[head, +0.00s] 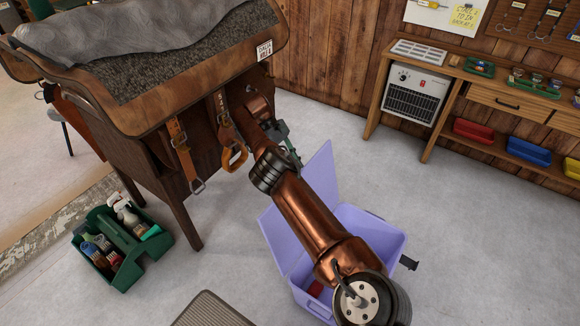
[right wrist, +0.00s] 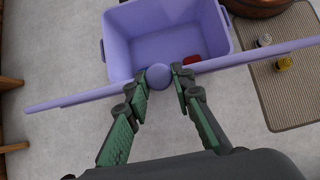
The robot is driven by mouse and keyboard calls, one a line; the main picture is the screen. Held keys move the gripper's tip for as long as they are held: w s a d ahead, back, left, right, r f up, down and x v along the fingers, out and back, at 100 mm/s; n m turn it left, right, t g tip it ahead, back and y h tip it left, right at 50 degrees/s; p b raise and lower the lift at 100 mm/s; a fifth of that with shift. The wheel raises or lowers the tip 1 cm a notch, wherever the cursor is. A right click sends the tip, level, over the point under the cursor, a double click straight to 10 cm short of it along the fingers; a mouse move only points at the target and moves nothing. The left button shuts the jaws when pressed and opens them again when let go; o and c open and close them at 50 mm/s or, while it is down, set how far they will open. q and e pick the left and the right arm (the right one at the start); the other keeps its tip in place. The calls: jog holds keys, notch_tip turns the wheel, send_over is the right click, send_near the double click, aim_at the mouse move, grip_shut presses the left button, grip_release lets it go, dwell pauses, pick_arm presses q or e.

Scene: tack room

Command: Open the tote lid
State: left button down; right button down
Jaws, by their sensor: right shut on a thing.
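The lilac tote (head: 385,235) stands on the floor, its inside showing from above. Its lid (head: 322,172) is raised on edge along the tote's left side in the head view, leaning a little outward. In the right wrist view the lid (right wrist: 80,97) is seen nearly edge-on as a long strip, with the open tote (right wrist: 120,45) beyond it. My right gripper (right wrist: 160,82) is shut on the round lilac knob (right wrist: 158,76) of the lid. In the head view my right arm crosses over the tote and hides much of it, and the knob is hidden. My left gripper is not in view.
A red thing (right wrist: 191,61) lies in the tote. A wooden saddle stand (head: 160,110) with hanging straps is close to the lid on the left. A green caddy (head: 125,250) and a ribbed mat (head: 210,312) are on the floor. A workbench (head: 470,75) stands at the back right.

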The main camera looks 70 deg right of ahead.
jog(key=shift+w+a+f, duration=0.15)
jog(key=c, duration=1.8)
grip_release()
jog(key=shift+o, duration=0.7)
